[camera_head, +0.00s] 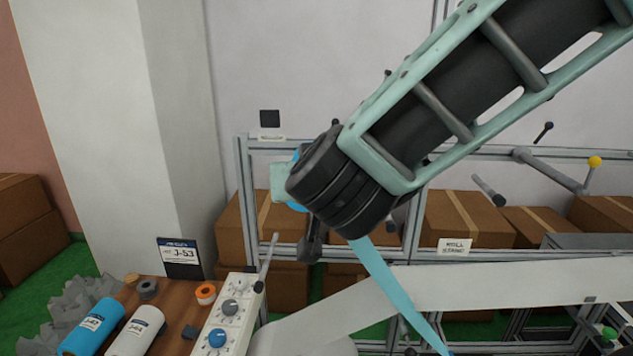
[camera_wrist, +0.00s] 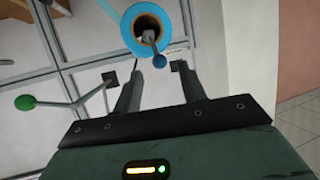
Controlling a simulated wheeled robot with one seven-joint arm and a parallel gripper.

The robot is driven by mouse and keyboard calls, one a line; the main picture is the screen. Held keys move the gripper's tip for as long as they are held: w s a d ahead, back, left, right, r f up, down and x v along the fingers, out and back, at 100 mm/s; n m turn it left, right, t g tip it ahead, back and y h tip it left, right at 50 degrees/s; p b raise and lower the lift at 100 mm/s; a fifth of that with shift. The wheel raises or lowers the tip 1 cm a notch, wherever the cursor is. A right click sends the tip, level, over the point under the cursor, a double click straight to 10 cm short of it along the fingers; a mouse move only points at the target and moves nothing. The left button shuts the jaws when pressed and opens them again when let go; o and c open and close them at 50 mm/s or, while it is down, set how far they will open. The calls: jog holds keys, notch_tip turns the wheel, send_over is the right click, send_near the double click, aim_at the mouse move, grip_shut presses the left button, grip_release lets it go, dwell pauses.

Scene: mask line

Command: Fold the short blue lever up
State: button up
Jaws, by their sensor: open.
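In the wrist view a short lever with a dark bluish knob (camera_wrist: 148,36) shows in front of a blue roll (camera_wrist: 128,18). My gripper (camera_wrist: 157,72) is open, with its two fingers apart and nothing seen held between them. The knob lies just beyond the fingertips in that view; I cannot tell the remaining distance. In the head view my wrist covers most of the gripper and the area behind it. Part of the blue roll (camera_head: 297,207) shows past its left side. Another short lever with a dark knob (camera_head: 548,126) stands at the right of the frame.
A lever with a yellow knob (camera_head: 595,162) is at the right. A green-knobbed lever (camera_wrist: 25,102) is left in the wrist view.

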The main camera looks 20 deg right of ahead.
jog(key=v, duration=1)
jog(key=shift+b, duration=0.45)
jog(key=shift+s, duration=0.1)
